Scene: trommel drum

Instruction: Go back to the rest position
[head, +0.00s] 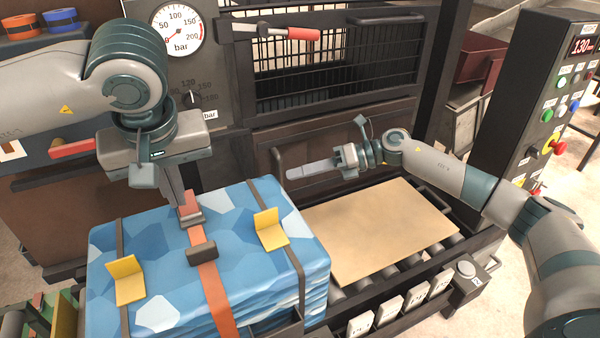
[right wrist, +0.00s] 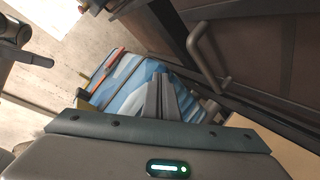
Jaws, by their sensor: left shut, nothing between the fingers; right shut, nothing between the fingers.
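My left gripper (head: 190,213) is shut, its fingers pointing down at the orange strap (head: 210,280) on top of the blue patterned bale (head: 170,275). Its tips are at or just above a small reddish piece on the strap; I cannot tell whether they touch. My right gripper (head: 292,173) is shut and empty, pointing left, above the gap between the bale and the tan board (head: 380,230). In the right wrist view its closed fingers (right wrist: 159,85) show in front of the bale (right wrist: 125,80).
A gauge panel (head: 175,30) and a dark mesh cage (head: 330,65) stand behind. A red-handled lever (head: 302,34) juts out there. A control panel (head: 555,100) with buttons stands at right. Yellow corner pieces (head: 270,230) sit on the bale. Rollers lie under the board.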

